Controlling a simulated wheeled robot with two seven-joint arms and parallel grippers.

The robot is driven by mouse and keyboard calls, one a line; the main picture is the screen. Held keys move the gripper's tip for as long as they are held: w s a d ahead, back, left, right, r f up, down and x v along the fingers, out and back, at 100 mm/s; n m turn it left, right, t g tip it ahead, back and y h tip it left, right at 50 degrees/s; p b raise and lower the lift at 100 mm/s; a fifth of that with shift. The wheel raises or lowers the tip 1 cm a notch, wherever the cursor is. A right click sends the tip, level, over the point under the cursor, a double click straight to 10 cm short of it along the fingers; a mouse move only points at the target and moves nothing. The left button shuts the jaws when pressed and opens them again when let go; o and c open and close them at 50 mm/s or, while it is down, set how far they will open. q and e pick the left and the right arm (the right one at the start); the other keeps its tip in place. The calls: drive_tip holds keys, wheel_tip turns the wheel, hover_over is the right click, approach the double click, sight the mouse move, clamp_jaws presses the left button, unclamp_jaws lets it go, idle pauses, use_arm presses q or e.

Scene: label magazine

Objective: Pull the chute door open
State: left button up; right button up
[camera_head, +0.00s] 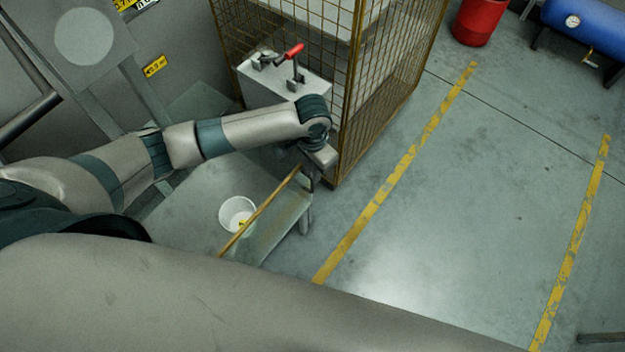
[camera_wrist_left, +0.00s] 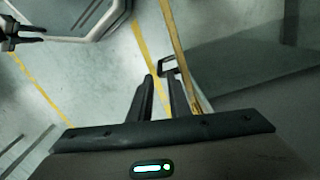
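The chute door appears to be the see-through panel with a yellow-brown edge bar (camera_head: 260,212), below the middle of the head view. That bar also runs down the wrist view (camera_wrist_left: 177,45). A small dark bracket handle (camera_wrist_left: 162,66) sits beside the bar there. My left gripper (camera_head: 306,205) is at the bar's upper right end. In the wrist view its fingers (camera_wrist_left: 160,82) are apart, with the handle at their tips; I cannot tell whether they touch it. My right gripper (camera_wrist_left: 38,34) seems to show small at the wrist view's upper left, with its fingers apart.
A wire-mesh cage (camera_head: 385,75) stands just behind my left wrist, with a red-handled clamp (camera_head: 293,52) on a grey box beside it. A white bucket (camera_head: 237,214) is near the bar. Floor with yellow lines (camera_head: 400,170) is clear to the right. A red drum (camera_head: 480,20) stands far back.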

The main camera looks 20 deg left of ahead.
use_arm(q)
wheel_tip(320, 180, down, 7)
drive_tip(key=shift+r, duration=0.2)
idle(0.3)
clamp_jaws()
